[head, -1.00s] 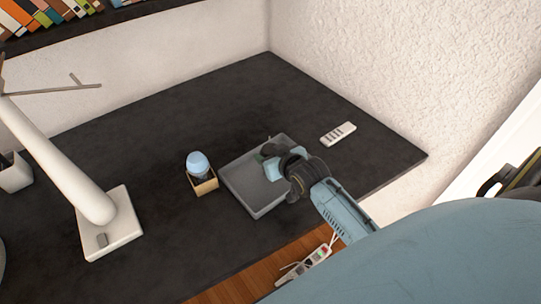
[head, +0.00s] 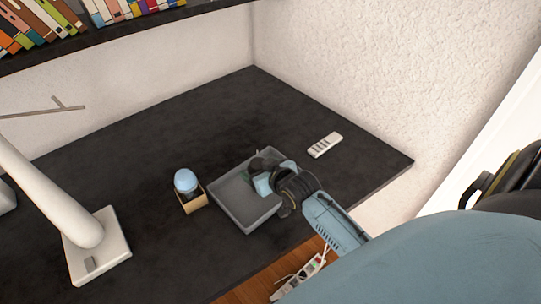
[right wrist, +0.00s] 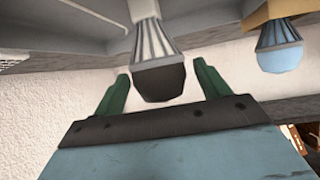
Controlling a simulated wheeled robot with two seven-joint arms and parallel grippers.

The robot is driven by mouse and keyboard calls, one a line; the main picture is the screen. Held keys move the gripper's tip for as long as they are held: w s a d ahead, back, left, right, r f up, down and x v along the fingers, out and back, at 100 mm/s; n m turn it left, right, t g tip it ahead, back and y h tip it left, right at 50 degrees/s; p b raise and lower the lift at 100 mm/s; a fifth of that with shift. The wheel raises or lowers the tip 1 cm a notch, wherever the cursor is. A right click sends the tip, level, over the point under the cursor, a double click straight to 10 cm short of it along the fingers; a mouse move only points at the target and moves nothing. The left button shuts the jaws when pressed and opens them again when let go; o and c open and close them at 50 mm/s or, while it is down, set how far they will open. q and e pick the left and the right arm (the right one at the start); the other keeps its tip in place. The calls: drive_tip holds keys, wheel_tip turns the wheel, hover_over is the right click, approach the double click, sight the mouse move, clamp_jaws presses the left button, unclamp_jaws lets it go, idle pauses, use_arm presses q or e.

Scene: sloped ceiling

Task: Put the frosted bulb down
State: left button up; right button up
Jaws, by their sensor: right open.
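A ribbed bulb with a dark rounded end (right wrist: 160,80) stands between the fingers of my right gripper (right wrist: 161,82) in the right wrist view, which looks upside down. Its pale end meets the grey tray. Gaps show between the bulb and both green fingers, so the gripper is open around it. In the head view this bulb (head: 257,164) is a small dark shape beside my right gripper (head: 260,175), over the grey tray (head: 240,210). A second bulb with a light blue dome (head: 185,179) sits in a small tan box (head: 193,202); it also shows in the right wrist view (right wrist: 279,55). I cannot tell which is frosted.
A white remote (head: 324,145) lies right of the tray on the dark desk (head: 130,150). A white lamp base (head: 97,250) stands at the left. A bookshelf (head: 100,45) runs above the desk's back. A power strip (head: 300,280) lies below the front edge. The desk's back is clear.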

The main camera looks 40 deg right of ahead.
drive_tip(key=p+v, duration=0.1)
drive_tip(key=v, duration=1)
